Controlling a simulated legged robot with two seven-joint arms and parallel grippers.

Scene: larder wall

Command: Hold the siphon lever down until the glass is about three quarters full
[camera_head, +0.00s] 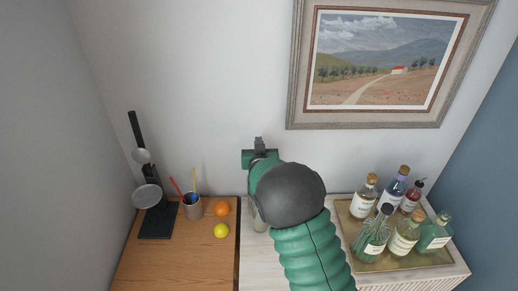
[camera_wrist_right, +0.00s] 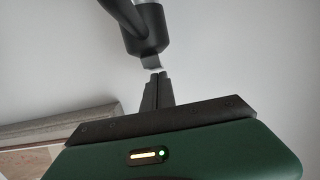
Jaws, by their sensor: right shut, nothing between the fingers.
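My right gripper (camera_head: 259,143) is raised near the wall, its green arm reaching up from the bottom of the head view. In the right wrist view its dark fingers (camera_wrist_right: 156,78) are shut together and empty. A black fitting with a curved arm, which looks like the siphon head (camera_wrist_right: 148,28), is at the top of that view. Its pale-edged tip ends close to my fingertips; I cannot tell whether they touch. In the head view a pale glassy object (camera_head: 258,222) shows partly behind my arm; I cannot tell whether it is the glass or the siphon. My left gripper is out of view.
A gold tray (camera_head: 398,262) with several bottles and a whisk stands right of my arm. On the wooden top at left are a black stand (camera_head: 157,222), a cup of sticks (camera_head: 192,208), an orange (camera_head: 221,208) and a lemon (camera_head: 221,230). A framed painting (camera_head: 385,65) hangs above.

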